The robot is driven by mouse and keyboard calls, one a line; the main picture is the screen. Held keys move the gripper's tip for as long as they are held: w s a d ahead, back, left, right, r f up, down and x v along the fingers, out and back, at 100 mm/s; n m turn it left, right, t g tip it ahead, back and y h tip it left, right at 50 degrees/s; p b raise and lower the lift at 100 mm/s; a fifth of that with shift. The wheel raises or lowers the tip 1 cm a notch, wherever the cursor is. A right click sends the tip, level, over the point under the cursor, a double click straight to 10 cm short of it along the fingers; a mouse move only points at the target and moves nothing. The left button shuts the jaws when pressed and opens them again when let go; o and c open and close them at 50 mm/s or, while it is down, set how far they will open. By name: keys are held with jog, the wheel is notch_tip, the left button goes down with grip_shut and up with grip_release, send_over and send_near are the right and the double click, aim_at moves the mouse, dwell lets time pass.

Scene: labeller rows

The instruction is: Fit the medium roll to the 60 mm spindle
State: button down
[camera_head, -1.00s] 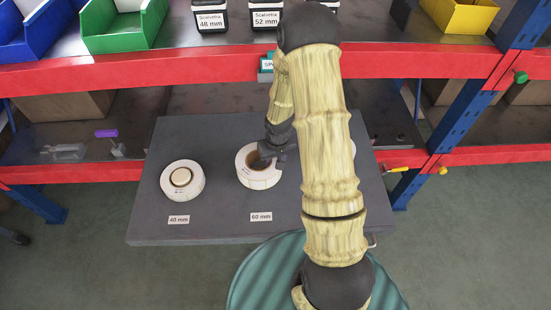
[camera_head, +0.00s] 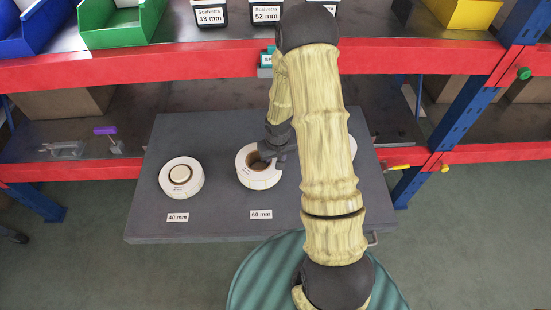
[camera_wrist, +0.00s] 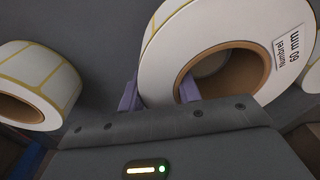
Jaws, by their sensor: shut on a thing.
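My gripper (camera_wrist: 160,95) is shut on the wall of a white label roll (camera_head: 246,175) with a brown core. One purple finger is inside the core and the other is outside the roll. In the wrist view this roll (camera_wrist: 190,35) carries print reading "60 mm". In the head view it is at the place above the "60 mm" tag (camera_head: 261,214) on the grey board. A spindle inside its core is not clearly visible, and I cannot tell whether the roll touches the board.
Another white roll (camera_head: 168,188) sits left, by the "40 mm" tag (camera_head: 178,217), with a pale round piece in its core. A third roll (camera_head: 353,148) is mostly hidden behind my arm. Red shelf beams (camera_head: 150,71) cross behind the grey board (camera_head: 215,229).

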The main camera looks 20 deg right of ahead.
jog(key=shift+f, duration=0.2)
jog(key=c, duration=0.9)
grip_release()
notch_tip(320, 180, up, 17)
jog(key=s+p, duration=0.2)
jog(key=p, duration=0.1)
jog(key=shift+r, duration=0.2)
jog(key=s+a+r+t, duration=0.1)
jog(key=s+a+r, duration=0.25)
jog(key=s, duration=0.25)
jog(key=s+a+r, duration=0.2)
jog(key=s+r, duration=0.3)
jog(key=s, duration=0.1)
jog(key=w+p+v, duration=0.2)
jog(key=p+v, duration=1)
jog(key=p, duration=0.2)
jog(key=shift+r, duration=0.7)
